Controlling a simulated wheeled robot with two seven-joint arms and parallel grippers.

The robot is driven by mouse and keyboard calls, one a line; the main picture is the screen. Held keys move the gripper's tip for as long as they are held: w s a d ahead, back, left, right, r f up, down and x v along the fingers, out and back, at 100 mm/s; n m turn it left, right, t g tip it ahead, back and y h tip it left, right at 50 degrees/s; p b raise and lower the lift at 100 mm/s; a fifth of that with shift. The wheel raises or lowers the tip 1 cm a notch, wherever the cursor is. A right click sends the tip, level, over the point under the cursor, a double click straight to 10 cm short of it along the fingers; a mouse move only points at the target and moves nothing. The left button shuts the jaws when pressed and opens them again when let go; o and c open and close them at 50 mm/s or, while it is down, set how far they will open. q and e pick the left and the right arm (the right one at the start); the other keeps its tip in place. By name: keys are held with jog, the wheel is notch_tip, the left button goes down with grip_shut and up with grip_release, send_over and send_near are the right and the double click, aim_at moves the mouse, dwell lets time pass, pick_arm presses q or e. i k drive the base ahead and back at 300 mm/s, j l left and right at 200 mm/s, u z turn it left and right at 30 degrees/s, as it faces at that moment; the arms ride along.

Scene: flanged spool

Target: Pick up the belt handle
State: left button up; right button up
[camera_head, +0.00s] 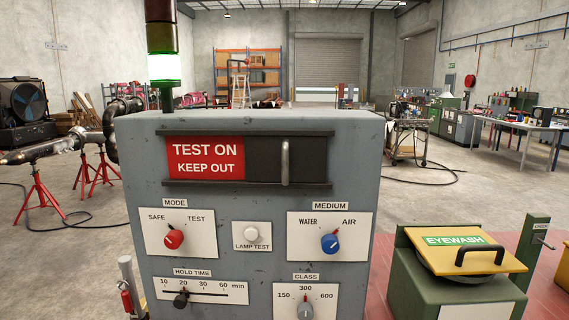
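Neither of my grippers is in view. I cannot make out anything that is clearly a belt handle. A grey control cabinet (258,140) stands close in front of me. Its sliding sign panel reads TEST ON KEEP OUT (205,158) and has a vertical metal handle (285,162) at its right. Below are a red mode knob (174,239), a blue medium knob (329,243), a white lamp test button (251,234), a hold time slider (181,299) and a grey class knob (305,309).
A green eyewash box (434,280) with a yellow lid (450,252) and black handle (482,256) stands at lower right. Red stands (41,190) carry piping at left. A work table (520,126) and a cart (408,140) stand behind at right. Open floor lies between.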

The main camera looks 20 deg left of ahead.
aim_at(126, 300)
jog(key=u, duration=1.55)
jog(key=i+j+z, duration=0.25)
jog(key=i+j, duration=0.2)
jog(key=j, duration=0.25)
jog(key=i+j+z, duration=0.15)
jog(key=j, duration=0.2)
jog(key=i+j+z, duration=0.1)
jog(key=j, duration=0.3)
jog(key=i+j+z, duration=0.15)
jog(key=j, duration=0.3)
jog(key=i, duration=0.1)
